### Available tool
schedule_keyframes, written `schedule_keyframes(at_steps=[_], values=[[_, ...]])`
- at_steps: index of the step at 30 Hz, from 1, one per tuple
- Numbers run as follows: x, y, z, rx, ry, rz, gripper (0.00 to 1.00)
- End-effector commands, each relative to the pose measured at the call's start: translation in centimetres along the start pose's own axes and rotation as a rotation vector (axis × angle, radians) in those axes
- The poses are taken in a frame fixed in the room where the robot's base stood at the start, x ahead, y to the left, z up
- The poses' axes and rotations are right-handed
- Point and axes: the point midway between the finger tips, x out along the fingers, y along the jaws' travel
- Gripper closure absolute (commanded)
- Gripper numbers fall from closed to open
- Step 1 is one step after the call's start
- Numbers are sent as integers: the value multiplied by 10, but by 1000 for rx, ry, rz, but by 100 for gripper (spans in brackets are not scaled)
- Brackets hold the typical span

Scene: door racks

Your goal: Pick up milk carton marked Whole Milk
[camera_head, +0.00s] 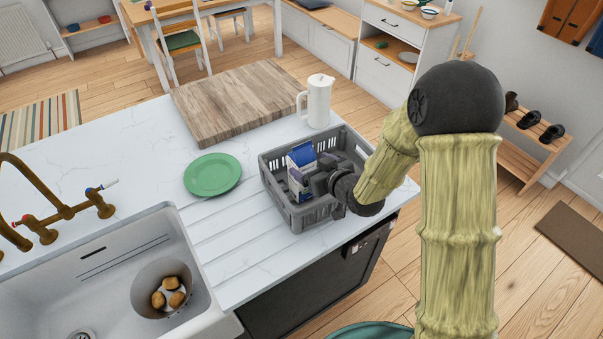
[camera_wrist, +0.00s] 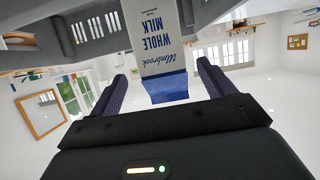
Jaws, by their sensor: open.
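The milk carton (camera_head: 301,168) is white and blue and stands in a grey plastic basket (camera_head: 290,217) on the counter. In the wrist view the carton (camera_wrist: 162,45) shows the words "Whole Milk" and appears upside down, with its blue top between the fingers. My gripper (camera_head: 312,181) reaches into the basket from the right, at the carton. In the wrist view my gripper (camera_wrist: 162,85) is open, with one dark finger on each side of the carton and a gap visible on both sides. The carton's lower part is hidden by the basket and gripper in the head view.
A white pitcher (camera_head: 319,101) stands just behind the basket. A wooden board (camera_head: 235,98) lies at the back and a green plate (camera_head: 212,174) lies left of the basket. The sink (camera_head: 120,275) with a pot of potatoes (camera_head: 167,290) is at lower left.

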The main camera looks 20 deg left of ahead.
Motion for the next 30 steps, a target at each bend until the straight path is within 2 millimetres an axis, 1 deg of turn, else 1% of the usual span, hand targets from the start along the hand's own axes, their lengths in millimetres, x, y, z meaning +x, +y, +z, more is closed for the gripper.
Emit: schedule_keyframes(at_steps=[4, 7, 11, 15, 18, 30], values=[[2, 0, -1, 0, 0, -1, 18], [9, -2, -4, 1, -1, -2, 18], [24, -4, -8, 0, -1, -3, 18], [42, -4, -8, 0, -1, -2, 18], [50, -3, -6, 1, 0, 0, 18], [52, -3, -5, 0, 0, 0, 18]])
